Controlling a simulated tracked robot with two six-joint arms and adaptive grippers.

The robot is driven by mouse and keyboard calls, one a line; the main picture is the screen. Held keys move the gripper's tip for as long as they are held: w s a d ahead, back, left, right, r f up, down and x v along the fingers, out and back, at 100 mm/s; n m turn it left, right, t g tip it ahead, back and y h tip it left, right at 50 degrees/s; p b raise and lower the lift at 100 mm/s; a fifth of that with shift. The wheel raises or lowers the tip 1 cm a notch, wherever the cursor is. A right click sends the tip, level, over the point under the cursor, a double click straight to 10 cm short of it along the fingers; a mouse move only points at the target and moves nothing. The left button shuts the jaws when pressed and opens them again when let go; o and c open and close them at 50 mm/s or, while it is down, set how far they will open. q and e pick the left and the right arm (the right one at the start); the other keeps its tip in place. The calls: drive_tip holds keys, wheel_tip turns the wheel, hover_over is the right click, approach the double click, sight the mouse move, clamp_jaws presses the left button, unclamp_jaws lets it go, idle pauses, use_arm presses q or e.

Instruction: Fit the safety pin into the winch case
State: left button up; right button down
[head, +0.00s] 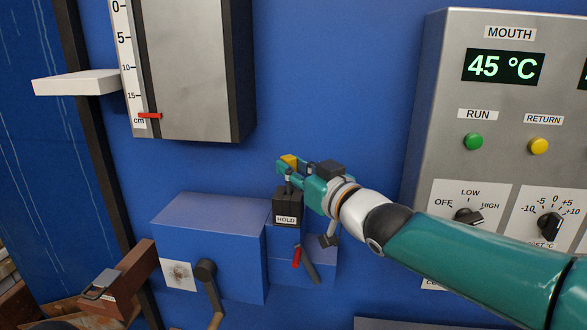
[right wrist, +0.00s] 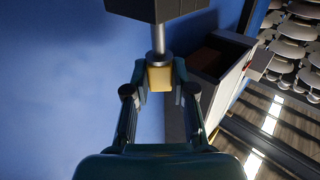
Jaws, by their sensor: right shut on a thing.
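The blue winch case (head: 212,245) is on the blue wall at lower middle in the head view, with a crank (head: 207,275) on its front. A dark block labelled HOLD (head: 287,208) stands at its right. My right gripper (head: 291,166) is shut on a yellow piece (right wrist: 159,77), which looks like the safety pin's head. A grey rod (right wrist: 158,38) runs from this piece to a dark block (right wrist: 158,8) in the right wrist view. The rod's far end is hidden, so I cannot tell how deep it sits. My left gripper is not in view.
A red-tipped lever (head: 297,257) hangs below the HOLD block. A grey control panel (head: 430,120) stands to the right, behind my right arm. A grey box with a cm scale (head: 190,70) is above the case. A white shelf (head: 75,83) juts out at upper left.

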sight(294, 196)
drive_tip(key=shift+f+b, duration=1.65)
drive_tip(key=shift+f, duration=0.3)
drive_tip(key=c, duration=0.9)
unclamp_jaws()
drive_tip(key=shift+r, duration=0.1)
drive_tip(key=v, duration=1.2)
